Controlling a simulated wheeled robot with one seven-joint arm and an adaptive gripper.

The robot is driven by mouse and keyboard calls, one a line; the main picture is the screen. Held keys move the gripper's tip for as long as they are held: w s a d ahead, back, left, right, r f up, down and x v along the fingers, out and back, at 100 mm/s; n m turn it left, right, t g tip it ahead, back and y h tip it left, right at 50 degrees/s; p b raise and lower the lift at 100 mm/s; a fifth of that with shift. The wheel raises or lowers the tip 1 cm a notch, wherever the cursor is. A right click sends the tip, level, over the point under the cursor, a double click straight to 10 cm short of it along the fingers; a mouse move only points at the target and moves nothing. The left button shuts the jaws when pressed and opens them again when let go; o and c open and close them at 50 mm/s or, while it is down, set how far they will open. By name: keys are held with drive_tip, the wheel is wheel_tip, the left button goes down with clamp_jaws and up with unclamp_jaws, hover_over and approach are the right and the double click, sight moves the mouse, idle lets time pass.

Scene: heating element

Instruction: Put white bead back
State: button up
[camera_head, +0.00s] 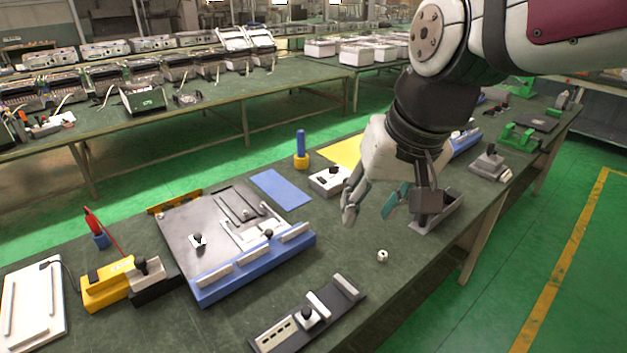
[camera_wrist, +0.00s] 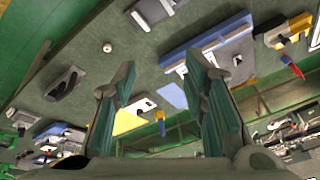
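The small white bead (camera_head: 382,256) lies alone on the dark green tabletop, with a dark spot on its side. It also shows in the wrist view (camera_wrist: 107,47), up and left of the fingers. My gripper (camera_head: 368,210) hangs above the table, behind the bead in the head view and apart from it. Its two teal-padded fingers are spread with nothing between them; they also show in the wrist view (camera_wrist: 160,78). A grey open tray (camera_head: 451,217) stands right of the gripper, partly hidden by my arm. I cannot tell whether it holds beads.
A blue-edged fixture board (camera_head: 212,282) lies to the left, and a dark fixture with a black knob (camera_head: 318,317) lies in front. A white block with a black knob (camera_head: 322,183) and a blue pad (camera_head: 281,188) lie behind. Bare tabletop surrounds the bead.

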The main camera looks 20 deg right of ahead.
drive_tip(key=s+a+n+t, duration=0.1)
drive_tip(key=s+n, duration=0.1)
drive_tip(key=s, duration=0.4)
drive_tip(key=shift+s+a+r+n+h, duration=0.25)
drive_tip(key=shift+a+r+n+h, duration=0.05)
drive_tip(key=shift+a+n, duration=0.1)
idle(0.7)
